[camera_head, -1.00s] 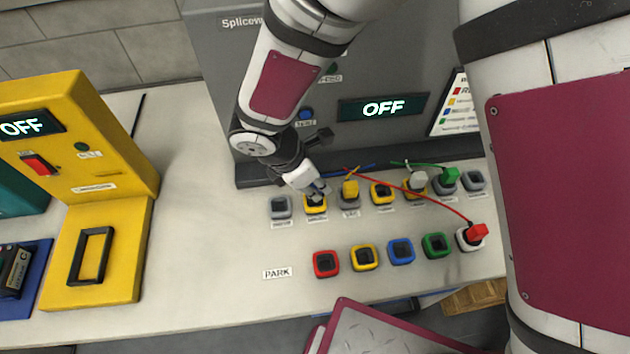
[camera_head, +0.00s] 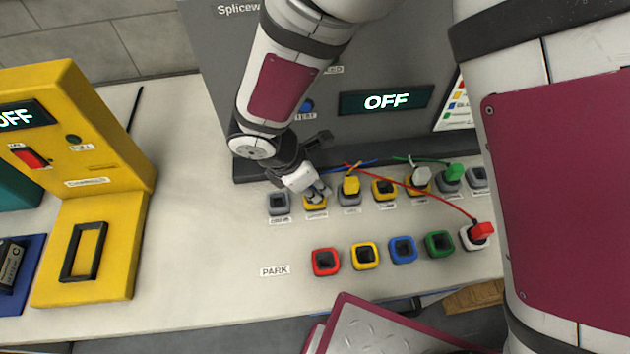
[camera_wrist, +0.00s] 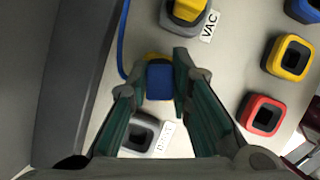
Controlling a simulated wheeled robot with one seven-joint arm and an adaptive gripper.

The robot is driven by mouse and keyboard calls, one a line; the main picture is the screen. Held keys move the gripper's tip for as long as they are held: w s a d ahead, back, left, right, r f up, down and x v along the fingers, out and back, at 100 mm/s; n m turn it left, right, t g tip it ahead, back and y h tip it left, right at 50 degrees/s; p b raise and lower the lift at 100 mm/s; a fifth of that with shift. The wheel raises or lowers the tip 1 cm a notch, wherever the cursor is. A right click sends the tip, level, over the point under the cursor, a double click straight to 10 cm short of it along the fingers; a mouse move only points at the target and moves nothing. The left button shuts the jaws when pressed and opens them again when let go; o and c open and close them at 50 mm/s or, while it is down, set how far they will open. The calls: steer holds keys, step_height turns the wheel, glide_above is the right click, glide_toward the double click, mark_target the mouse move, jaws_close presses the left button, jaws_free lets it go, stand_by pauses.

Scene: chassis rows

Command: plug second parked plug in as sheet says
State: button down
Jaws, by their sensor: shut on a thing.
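My gripper (camera_head: 319,191) is shut on a blue plug (camera_wrist: 160,80), seen clearly in the wrist view. It is at the yellow-rimmed socket (camera_head: 314,203), second from left in the back row; the socket rim also shows behind the plug in the wrist view (camera_wrist: 155,56). I cannot tell how deep the plug sits. A red plug (camera_head: 482,231) stands in the white park socket (camera_head: 470,243). A yellow plug (camera_head: 351,185), a pale plug (camera_head: 421,177) and a green plug (camera_head: 453,172) stand in back-row sockets. The sheet (camera_head: 451,112) is partly hidden by my arm.
Empty back-row sockets are the far-left grey one (camera_head: 278,203) and a yellow one (camera_head: 384,189). The red (camera_head: 325,262), yellow (camera_head: 365,256), blue (camera_head: 403,249) and green (camera_head: 439,243) park sockets are empty. Cables cross behind. A yellow machine (camera_head: 95,190) stands left.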

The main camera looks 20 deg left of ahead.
steer(key=c, duration=1.4)
jaws_free()
steer(key=shift+o, duration=0.2)
steer(key=v, duration=1.2)
steer(key=shift+w, duration=0.1)
